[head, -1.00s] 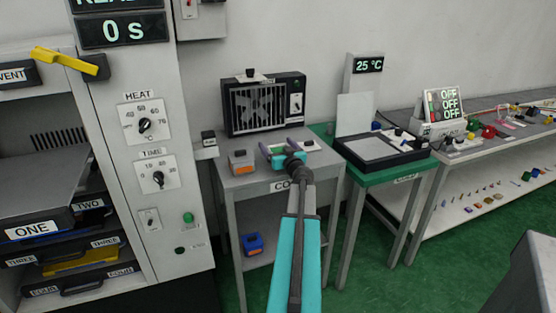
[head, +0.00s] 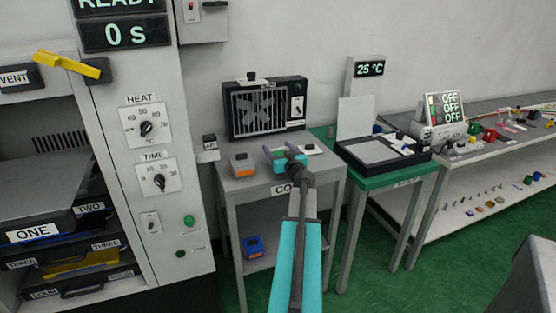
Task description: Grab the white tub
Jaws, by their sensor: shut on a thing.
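My gripper (head: 284,153) is at the top of the grey table below the fan, at the end of my teal arm. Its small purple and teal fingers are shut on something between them. The wrist and fingers hide most of that thing; a small pale patch shows there, which fits the white tub, but its shape is not clear. A flat white piece with a black knob (head: 311,149) lies just right of the gripper.
A grey and orange block (head: 242,165) stands left of the gripper. A black-framed fan (head: 265,108) stands behind it. A green table (head: 392,174) with a black tray is to the right. A tall panel with dials (head: 148,150) is on the left. A blue box (head: 253,246) is on the lower shelf.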

